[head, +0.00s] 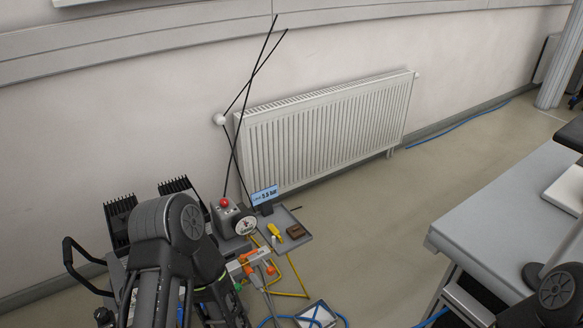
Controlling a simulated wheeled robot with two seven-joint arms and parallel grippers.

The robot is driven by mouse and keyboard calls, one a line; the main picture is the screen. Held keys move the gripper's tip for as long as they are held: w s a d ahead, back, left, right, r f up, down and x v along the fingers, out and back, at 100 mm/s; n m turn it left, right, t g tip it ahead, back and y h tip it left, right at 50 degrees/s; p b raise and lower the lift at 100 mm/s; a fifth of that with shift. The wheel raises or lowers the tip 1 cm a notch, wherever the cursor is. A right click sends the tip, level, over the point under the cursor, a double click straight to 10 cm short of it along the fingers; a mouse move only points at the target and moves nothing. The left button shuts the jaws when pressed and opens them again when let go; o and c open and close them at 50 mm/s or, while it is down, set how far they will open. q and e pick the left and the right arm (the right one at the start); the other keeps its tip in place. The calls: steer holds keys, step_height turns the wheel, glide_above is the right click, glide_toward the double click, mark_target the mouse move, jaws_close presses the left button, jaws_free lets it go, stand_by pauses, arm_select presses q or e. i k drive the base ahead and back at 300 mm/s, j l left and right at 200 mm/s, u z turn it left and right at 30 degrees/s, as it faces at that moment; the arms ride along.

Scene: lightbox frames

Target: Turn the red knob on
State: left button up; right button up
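A small round red knob (224,202) sits on top of a grey unit (229,218) with a round dial (245,225) on its front, left of centre. It is too small to tell whether the knob is on or off. My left arm stands in front of the unit at the lower left and covers part of the area. I cannot make out a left gripper or its fingertips. Only a dark link of my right arm shows at the lower right edge; its gripper is out of view.
A blue sign (264,195) reading about 2.5 bar stands beside the unit. A grey tray (293,233) holds a yellow item and a brown block. Orange fittings (258,258) and hoses lie below. A radiator (330,130) is behind; a grey table (500,215) stands right.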

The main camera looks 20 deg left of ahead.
mark_target(224, 202)
steer(key=u, duration=1.35)
